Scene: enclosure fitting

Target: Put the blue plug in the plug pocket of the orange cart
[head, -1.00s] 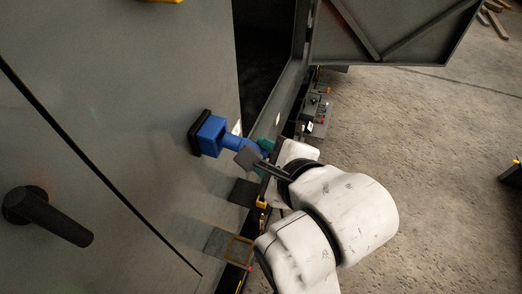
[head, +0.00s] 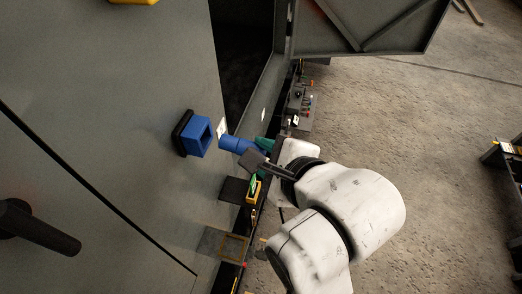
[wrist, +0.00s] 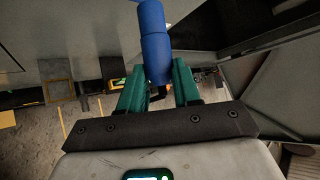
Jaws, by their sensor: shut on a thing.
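The blue plug (head: 236,145) is a cylinder whose free end points toward a square blue socket (head: 195,135) on the grey cabinet wall. A small gap separates the plug from the socket. My gripper (head: 262,150) is shut on the plug. In the wrist view, the plug (wrist: 154,40) stands between the two green fingers of my gripper (wrist: 158,82) and extends beyond them. An object with an orange-yellow edge (head: 502,150) is cut off at the right edge of the head view; I cannot tell whether it is the orange cart. No plug pocket can be made out.
The cabinet (head: 110,140) fills the left, with a black handle (head: 35,230) and an open bay. Its door (head: 365,25) stands open at the top. A yellow box with a green part (head: 253,190) is below my gripper.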

